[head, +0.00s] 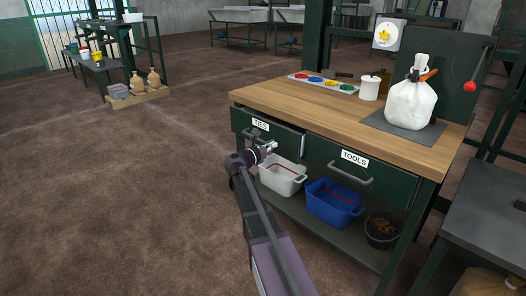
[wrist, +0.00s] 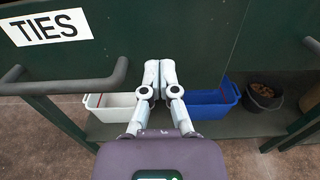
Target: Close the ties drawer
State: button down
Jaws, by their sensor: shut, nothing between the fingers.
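The ties drawer (head: 243,120) is the left drawer of the green workbench, with a white TIES label. Its front appears to stand out a little from the bench, so it looks partly open. In the wrist view its green front (wrist: 160,25) fills the top, with the label and a dark bar handle (wrist: 70,86) at left. My gripper (head: 271,146) is shut and empty at the lower right part of this front, right of the handle. In the wrist view the closed fingertips (wrist: 160,66) point at the front; whether they touch it is unclear.
The tools drawer (head: 335,160) sits to the right with its own handle. A white bin (head: 283,181), a blue bin (head: 330,205) and a dark bucket (head: 382,232) stand on the shelf below. A white bag (head: 410,105) stands on the benchtop.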

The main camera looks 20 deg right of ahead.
aim_at(282, 140)
jog(key=shift+x, duration=1.65)
